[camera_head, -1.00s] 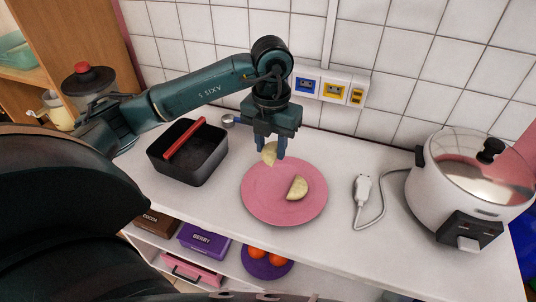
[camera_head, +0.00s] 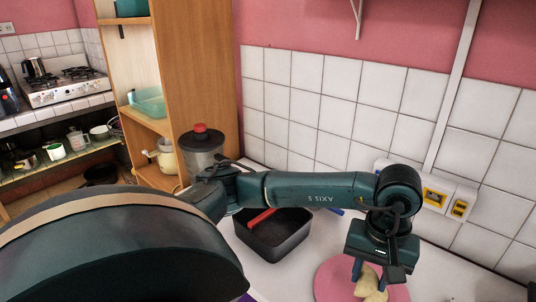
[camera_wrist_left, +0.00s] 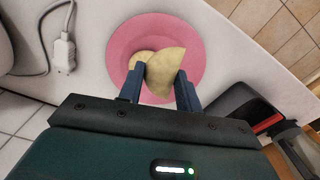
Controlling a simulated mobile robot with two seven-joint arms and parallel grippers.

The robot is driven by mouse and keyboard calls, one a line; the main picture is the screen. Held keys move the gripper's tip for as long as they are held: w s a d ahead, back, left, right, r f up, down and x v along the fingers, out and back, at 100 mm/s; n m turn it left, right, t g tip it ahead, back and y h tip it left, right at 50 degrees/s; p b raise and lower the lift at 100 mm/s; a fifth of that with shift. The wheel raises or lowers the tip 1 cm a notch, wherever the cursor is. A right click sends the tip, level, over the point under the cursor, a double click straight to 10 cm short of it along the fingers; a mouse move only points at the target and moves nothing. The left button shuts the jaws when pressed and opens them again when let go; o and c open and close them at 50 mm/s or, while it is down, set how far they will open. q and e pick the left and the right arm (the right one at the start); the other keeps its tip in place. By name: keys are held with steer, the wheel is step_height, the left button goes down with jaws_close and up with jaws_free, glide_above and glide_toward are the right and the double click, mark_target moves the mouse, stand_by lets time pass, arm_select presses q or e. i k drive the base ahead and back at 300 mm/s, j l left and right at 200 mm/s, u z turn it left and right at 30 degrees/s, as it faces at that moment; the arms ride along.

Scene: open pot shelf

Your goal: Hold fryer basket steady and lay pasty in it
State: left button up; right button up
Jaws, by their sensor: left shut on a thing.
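The fryer basket (camera_head: 285,243) is a black, open box with a red bar across it, on the white counter left of the pink plate (camera_head: 326,278). My left arm passes in front of its back edge. My left gripper (camera_head: 370,277) is shut on a pale, half-round pasty (camera_wrist_left: 165,72), over the plate. A second pale pasty (camera_wrist_left: 140,58) shows partly behind the held one in the left wrist view. The basket also shows at the right of that view (camera_wrist_left: 232,100). My right gripper is not in view.
A jar with a red lid (camera_head: 203,150) stands behind the basket's left side, by a wooden shelf (camera_head: 205,60). A tiled wall with sockets (camera_head: 436,197) bounds the counter. In the left wrist view, a white plug (camera_wrist_left: 62,52) lies beside the plate.

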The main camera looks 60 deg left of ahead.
mark_target(262, 224)
steer(key=j+u, duration=0.15)
steer(key=u, duration=0.35)
steer(key=k+j+u, duration=0.1)
steer(key=u, duration=0.35)
steer(key=j+u, duration=0.25)
steer(key=u, duration=0.25)
steer(key=i+j, duration=0.1)
steer(key=j, duration=0.4)
steer(key=i+j, duration=0.1)
steer(key=j, duration=0.4)
steer(key=i+j+z, duration=0.1)
steer(key=j+z, duration=0.2)
steer(key=j, duration=0.55)
steer(key=i+l+z, duration=0.1)
steer(key=z, duration=0.25)
steer(key=i+z, duration=0.1)
steer(key=z, duration=0.2)
steer(key=i+z, duration=0.1)
steer(key=z, duration=0.25)
steer(key=i, duration=0.15)
